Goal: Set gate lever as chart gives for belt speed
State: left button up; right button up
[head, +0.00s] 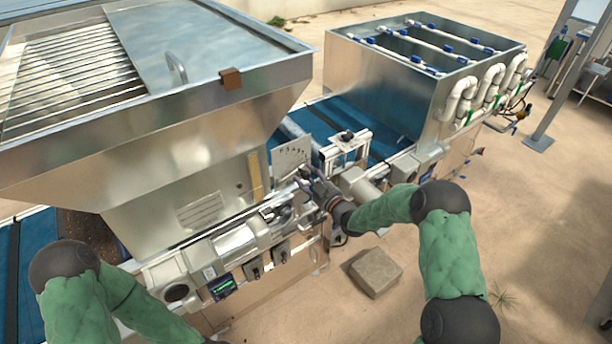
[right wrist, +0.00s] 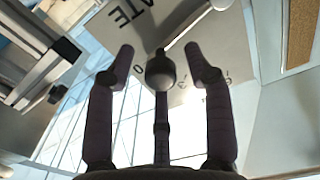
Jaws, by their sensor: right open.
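The gate plate (head: 293,157), a pale panel with a scale, stands below the hopper's right side. In the right wrist view the plate (right wrist: 205,62) shows the letters "ATE" and some digits, partly hidden. My right gripper (head: 306,176) is at the plate's lower edge. My left gripper is out of view.
The big metal hopper (head: 180,140) fills the left. Machine housings (head: 237,243) line the front.

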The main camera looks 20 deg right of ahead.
jog(key=shift+w+a, duration=0.2)
jog(key=shift+w, duration=0.25)
grip_shut()
